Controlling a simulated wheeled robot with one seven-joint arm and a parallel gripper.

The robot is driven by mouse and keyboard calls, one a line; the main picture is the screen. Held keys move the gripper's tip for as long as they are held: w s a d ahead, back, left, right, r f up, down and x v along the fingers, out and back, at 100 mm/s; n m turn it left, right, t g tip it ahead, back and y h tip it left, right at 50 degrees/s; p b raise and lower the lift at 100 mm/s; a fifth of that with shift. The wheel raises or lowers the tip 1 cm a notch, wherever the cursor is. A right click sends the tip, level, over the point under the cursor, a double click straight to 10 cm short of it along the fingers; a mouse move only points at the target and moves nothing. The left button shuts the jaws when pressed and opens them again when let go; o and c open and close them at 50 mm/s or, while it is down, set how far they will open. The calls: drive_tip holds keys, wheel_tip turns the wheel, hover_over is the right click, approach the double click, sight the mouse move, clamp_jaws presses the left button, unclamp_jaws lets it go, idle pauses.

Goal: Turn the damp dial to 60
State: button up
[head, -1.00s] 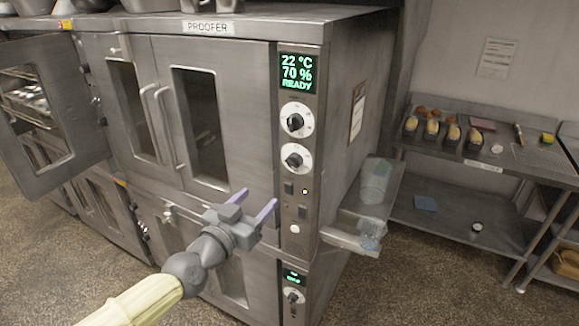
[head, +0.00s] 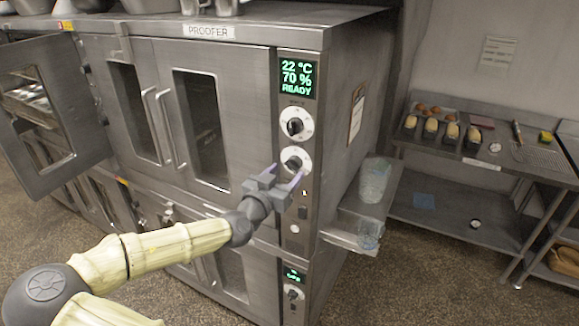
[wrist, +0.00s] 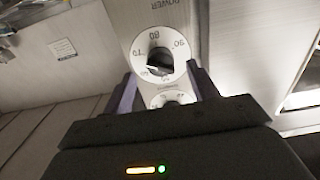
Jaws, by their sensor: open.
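The damp dial (head: 295,160) is the lower of two white round dials on the proofer's control panel, with a dark knob. In the wrist view the dial (wrist: 158,53) appears upside down, with 70, 80 and 90 legible; the mark at the knob's pointer is not clear. The display (head: 297,75) reads 22 °C, 70 % and READY. My gripper (head: 285,172) is open and empty just in front of the lower dial. In the wrist view its purple fingers (wrist: 162,75) stand to either side of the dial's face. I cannot tell whether they touch the knob.
The upper dial (head: 295,123) sits close above; it shows partly in the wrist view (wrist: 167,99). Small switches lie below the dials. An open oven door (head: 50,130) stands at the left. A side shelf with a clear container (head: 374,181) juts out at the right.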

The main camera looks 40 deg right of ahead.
sight(291, 168)
drive_tip(key=shift+p+x, duration=0.35)
drive_tip(key=shift+x, duration=1.25)
drive_tip(key=c, duration=1)
drive_tip(key=shift+n, duration=0.5)
drive_tip(key=n, duration=1.1)
drive_tip(key=shift+p, duration=0.35)
